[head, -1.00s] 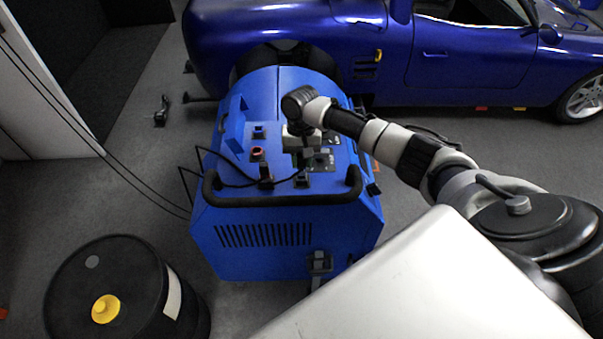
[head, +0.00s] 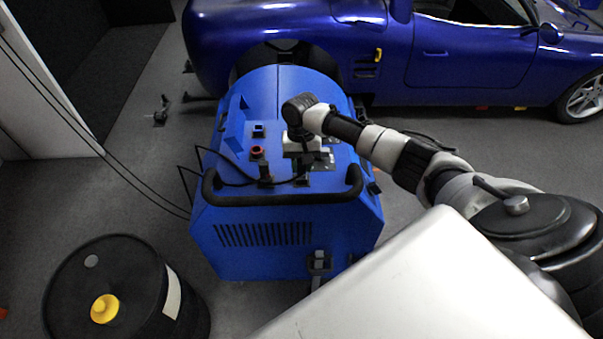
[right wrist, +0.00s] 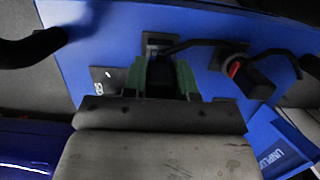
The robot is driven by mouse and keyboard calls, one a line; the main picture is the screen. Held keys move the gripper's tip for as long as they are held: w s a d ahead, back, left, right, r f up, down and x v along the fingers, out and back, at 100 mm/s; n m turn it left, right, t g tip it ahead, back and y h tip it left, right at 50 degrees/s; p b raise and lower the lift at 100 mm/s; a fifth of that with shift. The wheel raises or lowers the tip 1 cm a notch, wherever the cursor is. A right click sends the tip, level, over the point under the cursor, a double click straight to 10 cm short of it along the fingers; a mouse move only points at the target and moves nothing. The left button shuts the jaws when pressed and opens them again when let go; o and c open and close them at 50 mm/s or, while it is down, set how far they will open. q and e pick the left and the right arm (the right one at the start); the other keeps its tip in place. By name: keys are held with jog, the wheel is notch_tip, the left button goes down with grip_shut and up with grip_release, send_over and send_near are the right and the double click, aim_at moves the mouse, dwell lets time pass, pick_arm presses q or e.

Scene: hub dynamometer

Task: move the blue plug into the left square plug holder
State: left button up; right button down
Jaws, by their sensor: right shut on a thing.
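My right gripper (head: 304,163) is over the control panel on top of the blue dynamometer box (head: 222,206). In the right wrist view its green-edged fingers (right wrist: 164,82) are shut on a dark plug (right wrist: 160,78). No blue shows on the plug there, and its lower end is hidden. A square dark holder (right wrist: 157,44) lies just beyond the fingers; it also shows in the head view (head: 302,181). Another dark fitting (head: 265,172) stands left of it. A small square fitting (head: 259,131) is farther back. I cannot tell which is the left plug holder. My left gripper is not in view.
A black cable (head: 236,184) runs across the panel. A red knob (head: 257,152) and a raised blue flap (head: 237,124) are on the left. A black handle bar (head: 285,199) crosses the near edge. A black drum (head: 130,280) stands at the lower left, a blue car (head: 470,60) behind.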

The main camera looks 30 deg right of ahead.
jog(key=shift+f, duration=0.3)
jog(key=c, duration=0.8)
grip_release()
jog(key=shift+r, duration=0.1)
notch_tip(320, 180, up, 10)
jog(key=w+d+b, duration=0.1)
jog(key=shift+w+r, duration=0.25)
jog(key=shift+w, duration=0.1)
